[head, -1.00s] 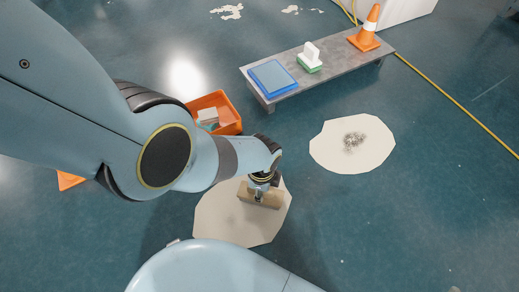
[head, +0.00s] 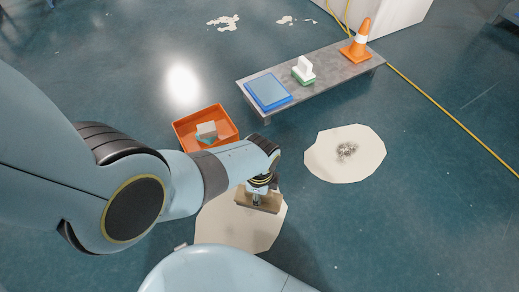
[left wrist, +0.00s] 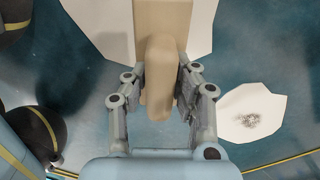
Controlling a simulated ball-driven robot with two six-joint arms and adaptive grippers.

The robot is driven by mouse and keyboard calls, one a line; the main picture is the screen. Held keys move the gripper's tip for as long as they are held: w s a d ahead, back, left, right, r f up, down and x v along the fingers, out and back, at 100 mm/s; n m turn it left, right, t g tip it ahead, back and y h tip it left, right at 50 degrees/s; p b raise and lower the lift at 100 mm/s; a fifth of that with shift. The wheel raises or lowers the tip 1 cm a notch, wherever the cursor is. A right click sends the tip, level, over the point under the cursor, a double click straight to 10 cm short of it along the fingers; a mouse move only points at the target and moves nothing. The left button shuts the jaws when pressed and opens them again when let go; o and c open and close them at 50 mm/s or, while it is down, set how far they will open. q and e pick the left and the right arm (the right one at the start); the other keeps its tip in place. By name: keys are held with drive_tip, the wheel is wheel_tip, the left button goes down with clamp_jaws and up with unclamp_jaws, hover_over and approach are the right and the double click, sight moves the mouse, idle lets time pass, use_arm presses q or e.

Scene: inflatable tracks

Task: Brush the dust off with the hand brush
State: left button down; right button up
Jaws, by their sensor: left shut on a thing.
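The hand brush (head: 257,203) is a tan block with a handle. My left gripper (head: 260,187) is shut on its handle and holds it over the near pale patch (head: 222,212). I cannot tell whether the brush touches the patch. In the left wrist view, the brush (left wrist: 160,45) is between the two fingers of the gripper (left wrist: 162,82). A faint grey smudge shows on the near patch. A second pale patch (head: 368,165) to the right has a grey dust pile (head: 346,151) at its middle. My right gripper is not in view.
An orange bin (head: 190,142) with some items stands behind my left arm. A low grey bench (head: 322,77) holds a blue pad (head: 268,91), a green-and-white block (head: 303,70) and a traffic cone (head: 358,41). A yellow cable (head: 440,107) runs along the right floor.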

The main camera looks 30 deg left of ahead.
use_arm(q)
wheel_tip(320, 180, up, 2)
drive_tip(key=shift+w+r+p, duration=0.1)
drive_tip(key=shift+p, duration=0.6)
drive_tip(key=shift+r, duration=0.15)
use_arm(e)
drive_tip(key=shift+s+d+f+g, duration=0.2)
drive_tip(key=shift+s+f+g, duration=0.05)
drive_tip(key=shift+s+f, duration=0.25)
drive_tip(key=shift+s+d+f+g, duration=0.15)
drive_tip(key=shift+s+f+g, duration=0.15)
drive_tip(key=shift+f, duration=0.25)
